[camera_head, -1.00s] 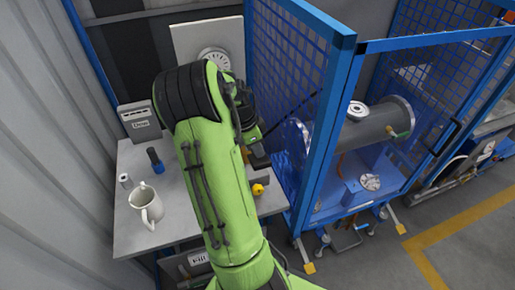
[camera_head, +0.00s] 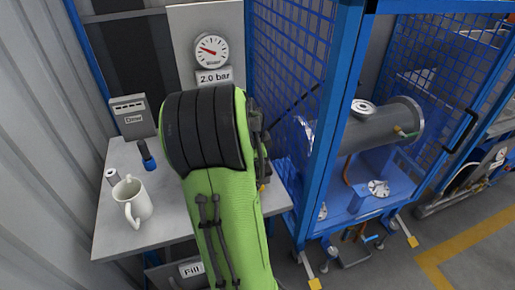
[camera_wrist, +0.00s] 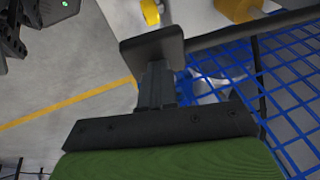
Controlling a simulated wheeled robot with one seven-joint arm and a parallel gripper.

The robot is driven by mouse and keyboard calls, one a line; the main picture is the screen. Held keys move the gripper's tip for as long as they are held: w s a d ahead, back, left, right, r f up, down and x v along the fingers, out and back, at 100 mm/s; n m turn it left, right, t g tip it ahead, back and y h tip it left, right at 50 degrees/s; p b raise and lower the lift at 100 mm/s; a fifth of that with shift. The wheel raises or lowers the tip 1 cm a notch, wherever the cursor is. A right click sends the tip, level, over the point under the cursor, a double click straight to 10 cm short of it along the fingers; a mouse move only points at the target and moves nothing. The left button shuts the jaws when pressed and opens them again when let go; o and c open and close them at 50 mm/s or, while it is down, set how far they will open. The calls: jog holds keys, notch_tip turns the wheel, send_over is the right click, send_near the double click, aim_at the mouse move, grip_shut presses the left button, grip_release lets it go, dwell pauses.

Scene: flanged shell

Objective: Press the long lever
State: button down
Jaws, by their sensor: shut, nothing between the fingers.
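The long lever shows in the head view as a thin dark rod (camera_head: 296,106) slanting in front of the blue mesh. Its near end is hidden by my arm. In the wrist view a grey rod (camera_wrist: 250,29) runs from the right to a flat dark pad (camera_wrist: 150,52), which looks like the lever's end. My gripper (camera_wrist: 157,70) is shut and empty, its fingertips right at the pad. I cannot tell whether they touch it. In the head view my green arm hides most of the gripper.
A gauge (camera_head: 211,50) above a "2.0 bar" sign stands behind the grey table (camera_head: 115,225). A white mug (camera_head: 135,203) and a blue-and-black tool (camera_head: 147,156) are left of my arm. The blue mesh cage (camera_head: 290,45) with a grey cylinder (camera_head: 380,128) is to the right.

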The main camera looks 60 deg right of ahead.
aim_at(259, 169)
notch_tip(259, 169, down, 3)
jog(key=shift+a+f+b, duration=0.1)
jog(key=shift+f+b, duration=0.1)
jog(key=shift+b, duration=1)
jog(key=shift+s+a+f, duration=0.1)
jog(key=shift+a, duration=0.1)
jog(key=r+p, duration=0.2)
jog(key=r, duration=0.1)
jog(key=shift+d+r+p, duration=0.25)
jog(key=shift+r+p, duration=0.1)
jog(key=shift+p, duration=0.05)
jog(key=p+v, duration=0.3)
jog(key=v, duration=0.8)
jog(key=shift+s+a, duration=0.3)
jog(key=shift+s, duration=0.15)
